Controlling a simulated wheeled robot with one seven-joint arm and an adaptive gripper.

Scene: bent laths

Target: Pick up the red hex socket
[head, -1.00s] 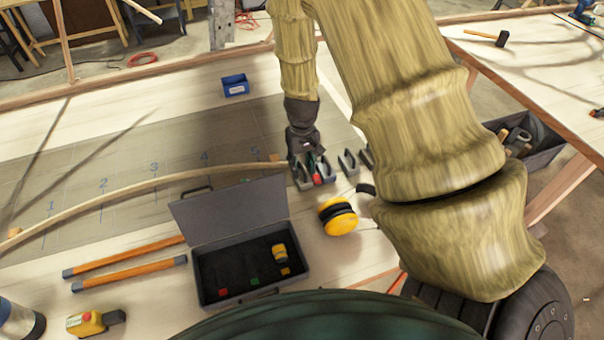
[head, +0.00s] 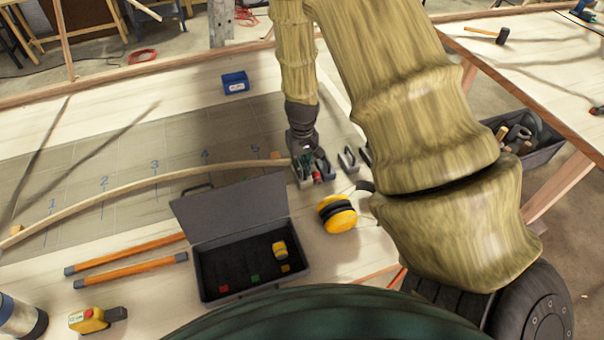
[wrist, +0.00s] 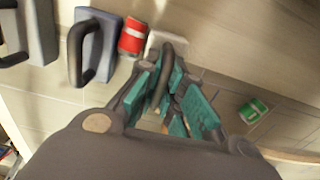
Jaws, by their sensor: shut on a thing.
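The red hex socket (wrist: 133,37) lies in the wrist view as a small red piece with a pale band. It sits between a blue-grey block with a dark loop handle (wrist: 97,44) and a paler block (wrist: 168,42). In the head view the red socket (head: 317,176) is a small red spot just below my gripper (head: 304,166). In the wrist view my gripper (wrist: 170,103) has teal pads around the dark curved handle (wrist: 163,85) of the paler block and appears shut on it. The red socket is beside the fingers, not between them.
A green piece (wrist: 253,110) lies right of the fingers. More handled blocks (head: 348,159) stand to the right in the head view. An open grey toolbox (head: 204,283), a yellow-and-black round thing (head: 338,215) and a long bent lath (head: 130,188) lie nearby.

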